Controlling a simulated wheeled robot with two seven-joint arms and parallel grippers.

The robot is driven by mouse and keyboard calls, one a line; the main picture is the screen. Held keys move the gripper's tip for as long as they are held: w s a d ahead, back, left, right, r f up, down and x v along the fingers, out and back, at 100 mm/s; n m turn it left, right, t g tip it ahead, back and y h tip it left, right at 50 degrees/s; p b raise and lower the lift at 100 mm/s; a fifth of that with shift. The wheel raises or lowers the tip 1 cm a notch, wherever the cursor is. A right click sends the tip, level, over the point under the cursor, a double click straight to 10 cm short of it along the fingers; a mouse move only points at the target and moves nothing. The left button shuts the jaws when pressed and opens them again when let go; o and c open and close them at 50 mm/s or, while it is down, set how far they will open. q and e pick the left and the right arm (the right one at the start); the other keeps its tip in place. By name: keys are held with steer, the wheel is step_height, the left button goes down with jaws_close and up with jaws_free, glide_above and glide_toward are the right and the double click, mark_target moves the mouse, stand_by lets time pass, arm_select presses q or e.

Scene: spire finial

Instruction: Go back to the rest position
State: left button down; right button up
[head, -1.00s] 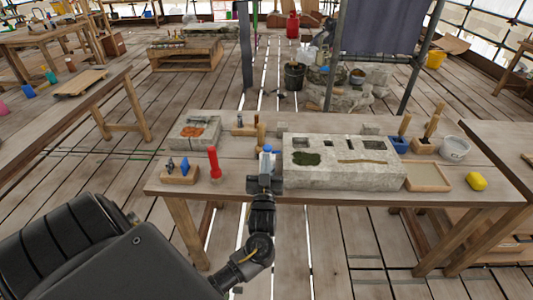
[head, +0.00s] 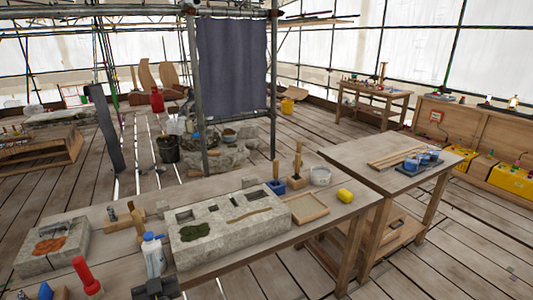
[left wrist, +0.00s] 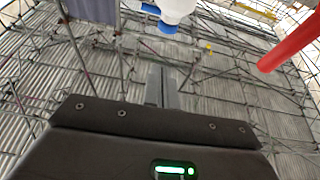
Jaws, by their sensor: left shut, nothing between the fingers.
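My left gripper (head: 157,287) shows at the bottom edge of the head view, in front of the workbench (head: 290,243) and just below the white bottle with a blue cap (head: 153,258). In the left wrist view the gripper's two fingers (left wrist: 162,87) are together with nothing between them. The bottle (left wrist: 172,10) shows apart from them at the top of that view. My right gripper is not in view.
A red-handled tool (head: 87,276) stands left of the gripper. A stone block with recesses (head: 228,248) lies to its right. A second table (head: 370,154) stands beyond.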

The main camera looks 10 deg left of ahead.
arm_select(q)
steer(key=s+d+f+m+g+h, duration=0.55)
steer(key=s+d+f+h, duration=0.25)
steer(key=d+f+h, duration=0.3)
steer(key=s+d+f+m+g+h, duration=0.15)
steer(key=s+g, duration=0.25)
steer(key=s, duration=0.5)
steer(key=s+d+f+m+g, duration=0.15)
steer(key=s+g, duration=0.25)
steer(key=s, duration=0.5)
step_height(320, 180, down, 27)
steer(key=s+g, duration=0.2)
steer(key=s+a+f+m, duration=0.1)
steer(key=s+a+f, duration=0.2)
steer(key=s+f, duration=1.2)
steer(key=shift+s+f+g, duration=0.4)
steer(key=shift+s+g, duration=0.05)
steer(key=shift+s, duration=0.15)
